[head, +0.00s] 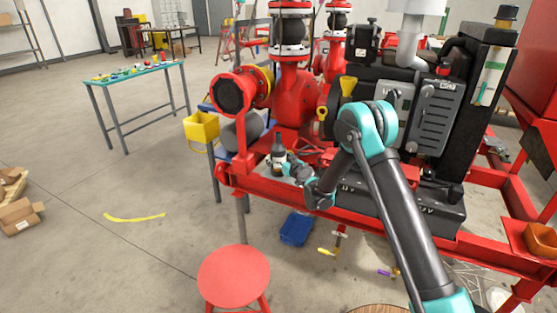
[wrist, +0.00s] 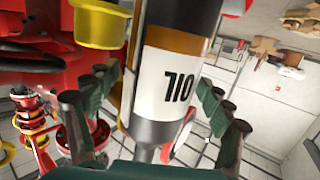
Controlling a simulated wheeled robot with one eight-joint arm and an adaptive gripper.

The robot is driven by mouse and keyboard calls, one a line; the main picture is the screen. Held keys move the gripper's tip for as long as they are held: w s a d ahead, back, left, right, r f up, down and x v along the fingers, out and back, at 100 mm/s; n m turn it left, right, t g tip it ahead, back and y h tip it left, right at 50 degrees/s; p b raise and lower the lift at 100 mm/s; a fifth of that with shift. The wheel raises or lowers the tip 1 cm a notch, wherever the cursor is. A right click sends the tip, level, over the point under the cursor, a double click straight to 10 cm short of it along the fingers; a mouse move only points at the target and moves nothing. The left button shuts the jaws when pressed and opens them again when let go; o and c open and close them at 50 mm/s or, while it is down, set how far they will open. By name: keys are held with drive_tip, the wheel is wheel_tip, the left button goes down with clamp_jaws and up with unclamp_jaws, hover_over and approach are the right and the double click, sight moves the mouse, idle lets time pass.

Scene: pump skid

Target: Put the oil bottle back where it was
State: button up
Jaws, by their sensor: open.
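The oil bottle (head: 279,145) is dark with a pale label and stands roughly upright on the red skid frame, in front of the red pump. In the wrist view the bottle (wrist: 172,70) fills the middle, with a white label reading OIL upside down and a brown band. My gripper (head: 286,170) is at the bottle's near side in the head view. In the wrist view my gripper (wrist: 158,90) has its dark green fingers spread, one on each side of the bottle, with gaps visible. The bottle's far end is cut off in the wrist view.
The red pump (head: 294,95) rises behind the bottle. A yellow bin (head: 201,128) hangs at the left. A red stool (head: 234,277) stands in front and a blue crate (head: 296,229) lies beneath the skid. A teal table (head: 135,73) stands back left. Floor at left is mostly clear.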

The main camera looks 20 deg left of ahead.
drive_tip(key=v, duration=1.2)
drive_tip(key=shift+w+r, duration=0.1)
idle(0.9)
